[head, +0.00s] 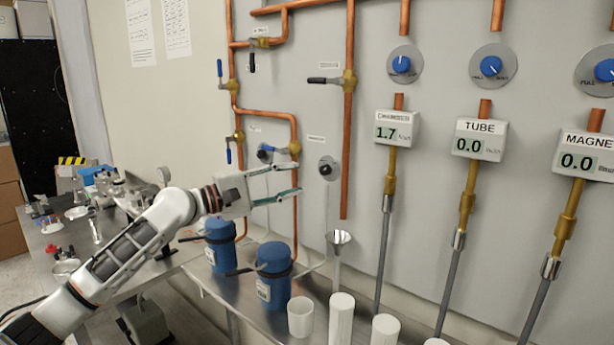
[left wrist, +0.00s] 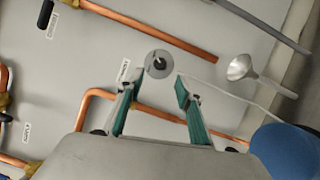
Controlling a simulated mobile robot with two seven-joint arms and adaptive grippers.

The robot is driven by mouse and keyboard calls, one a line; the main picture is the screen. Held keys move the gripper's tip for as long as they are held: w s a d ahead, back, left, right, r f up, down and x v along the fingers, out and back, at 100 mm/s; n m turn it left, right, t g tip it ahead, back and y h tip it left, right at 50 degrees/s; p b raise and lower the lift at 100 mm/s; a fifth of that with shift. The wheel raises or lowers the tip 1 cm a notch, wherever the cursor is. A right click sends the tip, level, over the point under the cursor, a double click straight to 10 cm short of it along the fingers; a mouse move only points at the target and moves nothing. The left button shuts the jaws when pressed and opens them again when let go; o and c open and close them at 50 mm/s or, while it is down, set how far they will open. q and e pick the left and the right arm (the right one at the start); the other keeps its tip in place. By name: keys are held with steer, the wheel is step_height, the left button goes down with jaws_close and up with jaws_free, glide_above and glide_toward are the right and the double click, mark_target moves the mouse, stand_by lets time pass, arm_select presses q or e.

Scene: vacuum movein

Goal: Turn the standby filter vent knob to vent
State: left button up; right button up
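A small dark knob on a round grey plate (head: 328,168) is on the wall, below a small label too small to read. It is the likely vent knob. The same knob plate shows in the left wrist view (left wrist: 158,64), just beyond and between the fingertips. My left gripper (head: 299,180) is open and empty, with its two green-sided fingers spread and pointing at the wall just left of the knob. It appears apart from the knob. My right gripper is in neither view.
Copper pipes (head: 347,150) with valves run along the wall around the knob. A blue-handled valve (head: 282,150) is close behind my left gripper. Blue canisters (head: 273,277) and white cylinders stand on the bench below. A metal funnel (head: 340,238) sits below the knob.

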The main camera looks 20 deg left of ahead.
arm_select(q)
steer(key=v, duration=0.4)
steer(key=shift+d, duration=0.1)
stand_by(0.5)
